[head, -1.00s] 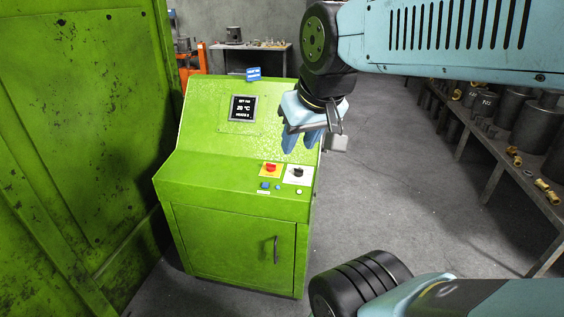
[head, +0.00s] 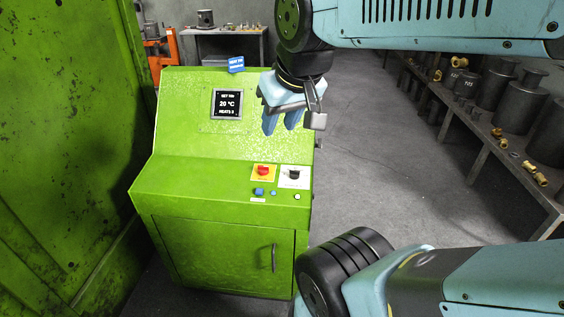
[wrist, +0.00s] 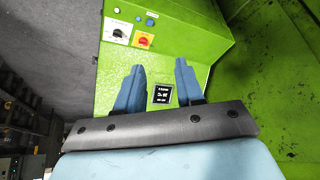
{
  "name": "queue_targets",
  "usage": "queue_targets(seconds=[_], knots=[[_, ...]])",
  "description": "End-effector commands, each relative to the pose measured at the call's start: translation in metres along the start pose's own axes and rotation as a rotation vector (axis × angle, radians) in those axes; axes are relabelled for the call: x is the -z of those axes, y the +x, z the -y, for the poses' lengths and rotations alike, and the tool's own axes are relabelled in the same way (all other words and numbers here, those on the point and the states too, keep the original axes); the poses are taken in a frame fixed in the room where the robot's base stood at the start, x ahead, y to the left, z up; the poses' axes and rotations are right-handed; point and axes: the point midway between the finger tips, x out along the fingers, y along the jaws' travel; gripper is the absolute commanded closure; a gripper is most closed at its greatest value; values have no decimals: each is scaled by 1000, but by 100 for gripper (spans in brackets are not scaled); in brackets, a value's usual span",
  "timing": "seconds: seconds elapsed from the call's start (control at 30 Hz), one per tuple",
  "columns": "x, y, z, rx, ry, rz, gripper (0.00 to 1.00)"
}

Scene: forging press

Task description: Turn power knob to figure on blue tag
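A green console (head: 185,180) carries two rotary knobs on its lower ledge. A black knob (head: 294,174) sits on a white dial plate, and a red knob (head: 263,171) on a yellow plate. Both show in the wrist view: the black knob (wrist: 120,33) and the red knob (wrist: 143,40). A blue tag (head: 236,64) stands on the console's top edge; its writing is too small to read. My gripper (head: 281,123) hangs above the knobs, before the sloped panel. In the wrist view its blue fingers (wrist: 160,66) are apart with nothing between them.
A dark display (head: 227,104) on the sloped panel reads 20 °C. A green machine wall (head: 60,150) rises at left. A shelf (head: 480,140) with metal parts stands at right; floor between is clear.

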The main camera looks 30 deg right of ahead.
Motion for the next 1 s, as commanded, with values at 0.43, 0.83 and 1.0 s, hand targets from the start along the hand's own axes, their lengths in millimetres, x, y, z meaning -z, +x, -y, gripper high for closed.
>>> queue_targets(seconds=[0.43, 0.83, 1.0], knots=[[55, 52, -30, -69, -192, 106, 63], [104, 144, -83, -76, -460, 249, 63], [115, 189, -110, -52, -572, 306, 63]])
